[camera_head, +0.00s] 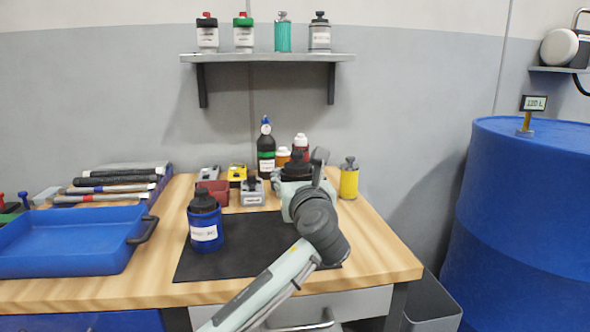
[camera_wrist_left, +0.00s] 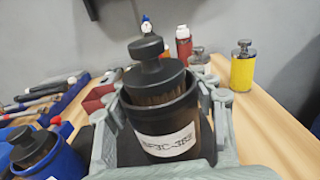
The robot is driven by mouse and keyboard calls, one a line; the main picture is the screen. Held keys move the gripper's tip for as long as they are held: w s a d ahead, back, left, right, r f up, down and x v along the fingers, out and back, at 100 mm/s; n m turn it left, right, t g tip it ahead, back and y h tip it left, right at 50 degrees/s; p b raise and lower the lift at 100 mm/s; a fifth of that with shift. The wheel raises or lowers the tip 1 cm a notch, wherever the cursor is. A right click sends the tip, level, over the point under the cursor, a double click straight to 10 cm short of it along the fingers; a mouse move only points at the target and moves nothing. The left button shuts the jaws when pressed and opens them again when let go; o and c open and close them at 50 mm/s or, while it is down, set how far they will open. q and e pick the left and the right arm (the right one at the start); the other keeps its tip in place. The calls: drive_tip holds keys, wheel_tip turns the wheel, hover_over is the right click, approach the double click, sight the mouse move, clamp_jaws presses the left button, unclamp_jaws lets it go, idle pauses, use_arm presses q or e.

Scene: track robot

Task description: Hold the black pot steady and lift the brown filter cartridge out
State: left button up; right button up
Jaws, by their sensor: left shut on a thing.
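The black pot (camera_wrist_left: 165,118), with a white label, stands between the pale green fingers of my left gripper (camera_wrist_left: 163,98) in the left wrist view. The brown filter cartridge (camera_wrist_left: 158,93) sits in the pot, its pleated brown side showing just above the rim under a black knobbed cap. In the head view my left gripper (camera_head: 298,182) is at the back right of the dark mat, shut on the pot; only the dark top of the cartridge (camera_head: 297,166) shows clearly behind the wrist. My right gripper is in neither view.
A blue pot (camera_head: 205,222) with a black top stands on the dark mat (camera_head: 238,255) to the left. A yellow canister (camera_head: 349,180), a dark bottle (camera_head: 266,155) and small bins are behind. A blue tray (camera_head: 75,240) fills the table's left side. The mat's front is clear.

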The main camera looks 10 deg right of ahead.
use_arm(q)
drive_tip(key=shift+f+b, duration=0.9)
drive_tip(key=shift+f, duration=2.2)
drive_tip(key=o, duration=1)
drive_tip(key=c, duration=0.8)
